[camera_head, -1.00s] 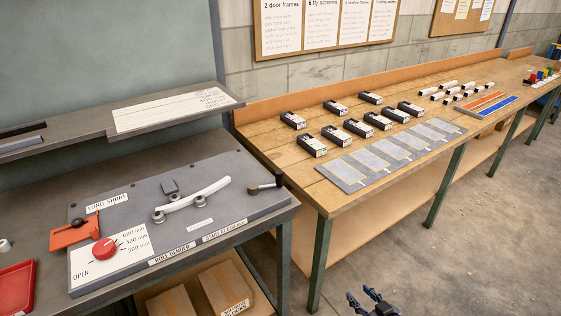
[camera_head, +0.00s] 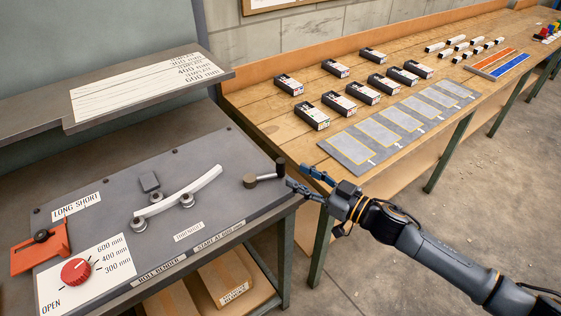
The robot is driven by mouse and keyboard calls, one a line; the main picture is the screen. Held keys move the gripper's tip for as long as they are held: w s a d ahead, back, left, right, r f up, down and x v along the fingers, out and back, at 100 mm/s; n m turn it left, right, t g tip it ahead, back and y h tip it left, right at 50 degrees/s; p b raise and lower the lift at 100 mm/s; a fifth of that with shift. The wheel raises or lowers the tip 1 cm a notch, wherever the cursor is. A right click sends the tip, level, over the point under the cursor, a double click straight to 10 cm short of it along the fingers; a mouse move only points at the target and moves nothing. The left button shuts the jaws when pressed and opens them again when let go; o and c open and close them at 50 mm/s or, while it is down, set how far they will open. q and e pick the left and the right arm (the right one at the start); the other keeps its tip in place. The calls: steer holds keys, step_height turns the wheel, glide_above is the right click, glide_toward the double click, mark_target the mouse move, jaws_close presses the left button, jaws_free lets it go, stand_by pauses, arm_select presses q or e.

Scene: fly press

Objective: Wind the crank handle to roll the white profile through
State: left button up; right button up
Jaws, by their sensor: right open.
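The white profile (camera_head: 180,192) is a curved strip lying between the rollers (camera_head: 187,200) of the grey roll bender plate (camera_head: 225,215). The crank handle (camera_head: 265,177) sits at the plate's right end, with a round hub at left and a dark upright grip (camera_head: 281,166) at right. My right gripper (camera_head: 302,180) is open, its fingers pointing left just right of the grip. I cannot tell whether a finger touches it. Nothing shows between the fingers. My left gripper is out of view.
A red dial (camera_head: 76,272) and an orange lever piece (camera_head: 40,248) are at the plate's left. A wooden bench (camera_head: 270,105) with black boxes and grey panels stands behind the gripper. Cardboard boxes (camera_head: 225,277) sit on the shelf below.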

mark_target(284, 168)
steer(key=x, duration=0.6)
steer(key=shift+p, duration=0.3)
steer(key=shift+w+a, duration=0.2)
steer(key=shift+w, duration=0.05)
steer(key=shift+w+a, duration=0.15)
steer(key=shift+a, duration=0.05)
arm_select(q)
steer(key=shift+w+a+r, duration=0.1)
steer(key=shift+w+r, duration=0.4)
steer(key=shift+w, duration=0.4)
arm_select(e)
jaws_close()
